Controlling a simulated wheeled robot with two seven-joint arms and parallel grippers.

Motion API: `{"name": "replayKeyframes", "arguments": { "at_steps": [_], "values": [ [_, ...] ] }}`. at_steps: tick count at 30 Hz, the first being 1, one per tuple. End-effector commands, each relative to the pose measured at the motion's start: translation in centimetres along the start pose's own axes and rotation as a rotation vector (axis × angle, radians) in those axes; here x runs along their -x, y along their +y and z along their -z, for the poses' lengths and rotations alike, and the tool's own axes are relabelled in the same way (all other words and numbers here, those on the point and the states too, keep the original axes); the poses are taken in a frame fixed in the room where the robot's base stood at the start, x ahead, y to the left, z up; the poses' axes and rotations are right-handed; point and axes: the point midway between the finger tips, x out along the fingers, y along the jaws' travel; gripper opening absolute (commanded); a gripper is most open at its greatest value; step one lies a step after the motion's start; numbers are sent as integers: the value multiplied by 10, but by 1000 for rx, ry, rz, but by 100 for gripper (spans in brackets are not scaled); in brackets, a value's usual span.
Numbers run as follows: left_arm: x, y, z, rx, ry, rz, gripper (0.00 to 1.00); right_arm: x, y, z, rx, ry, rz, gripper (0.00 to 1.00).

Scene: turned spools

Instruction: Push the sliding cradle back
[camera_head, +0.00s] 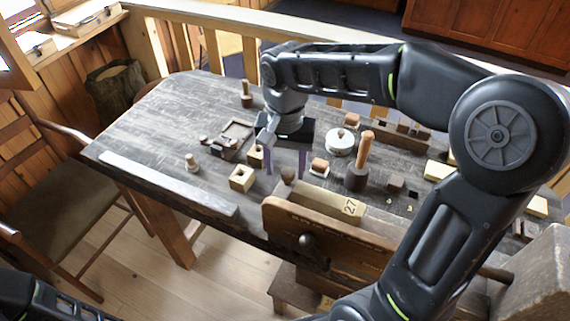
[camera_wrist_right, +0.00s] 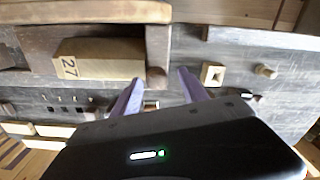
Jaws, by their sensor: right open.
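No part is clearly marked as the sliding cradle; I cannot tell which piece it is. A pale block marked 27 (camera_head: 335,202) lies behind the brown wooden vise jaw (camera_head: 325,242) at the table's front edge; it also shows in the right wrist view (camera_wrist_right: 98,58). A round-topped brown piece (camera_head: 288,174) stands at the block's left end. My right gripper (camera_head: 287,165) is open, pointing down, its purple fingers over the table near that piece. In the wrist view the piece (camera_wrist_right: 157,77) appears between the fingertips; contact cannot be told. My left gripper is out of view.
A dark wooden frame fixture (camera_head: 235,132) sits left of the gripper. The table's left end is clear.

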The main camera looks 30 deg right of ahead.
Motion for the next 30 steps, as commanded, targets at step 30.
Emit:
{"name": "replayKeyframes", "arguments": {
  "at_steps": [30],
  "values": [
    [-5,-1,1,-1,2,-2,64,78,-1,0,1,1,2,52]
  ]
}}
